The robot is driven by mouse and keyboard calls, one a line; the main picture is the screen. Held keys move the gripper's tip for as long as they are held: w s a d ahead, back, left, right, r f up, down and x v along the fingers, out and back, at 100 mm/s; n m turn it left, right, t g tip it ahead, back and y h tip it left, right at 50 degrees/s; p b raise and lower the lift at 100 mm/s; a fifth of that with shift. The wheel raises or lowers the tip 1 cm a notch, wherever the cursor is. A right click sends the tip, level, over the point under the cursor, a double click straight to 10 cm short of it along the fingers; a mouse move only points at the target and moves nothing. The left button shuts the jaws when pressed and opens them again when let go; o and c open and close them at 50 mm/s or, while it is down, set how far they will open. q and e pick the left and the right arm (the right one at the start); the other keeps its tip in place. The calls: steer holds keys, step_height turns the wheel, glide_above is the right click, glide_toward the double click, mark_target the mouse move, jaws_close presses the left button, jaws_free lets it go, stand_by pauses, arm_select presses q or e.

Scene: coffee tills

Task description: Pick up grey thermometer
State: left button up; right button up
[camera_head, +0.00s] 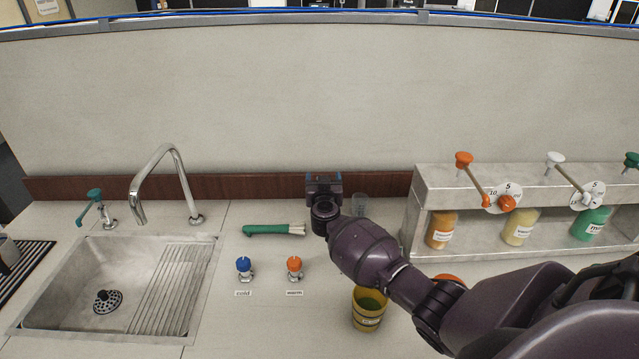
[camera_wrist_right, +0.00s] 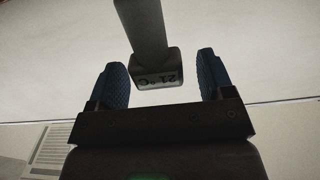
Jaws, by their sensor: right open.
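The grey thermometer (camera_wrist_right: 155,50) shows in the right wrist view as a long grey stem ending in a block with a "21°C" display. My right gripper (camera_wrist_right: 161,65) is open, with one blue finger on each side of the thermometer's display end. Gaps show between the fingers and the block. In the head view my right gripper (camera_head: 323,177) is over the back of the counter near the brown backboard, and I cannot make out the thermometer there. My left gripper is not in view.
A green-handled brush (camera_head: 270,229) lies left of my right gripper, with blue (camera_head: 243,265) and orange (camera_head: 294,265) taps in front. A clear glass (camera_head: 359,203) stands close on the right. A yellow cup (camera_head: 368,310), a bottle rack (camera_head: 425,180) and a sink (camera_head: 60,290) are farther off.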

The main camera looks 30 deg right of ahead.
steer(key=shift+w+d+f, duration=0.1)
steer(key=shift+w+d, duration=0.1)
steer(key=shift+w, duration=0.1)
steer(key=shift+s+a, duration=0.15)
steer(key=shift+s, duration=0.1)
steer(key=shift+c, duration=0.3)
steer(key=shift+r, duration=0.2)
steer(key=shift+c, duration=1.2)
steer(key=shift+f, duration=0.1)
steer(key=c, duration=0.7)
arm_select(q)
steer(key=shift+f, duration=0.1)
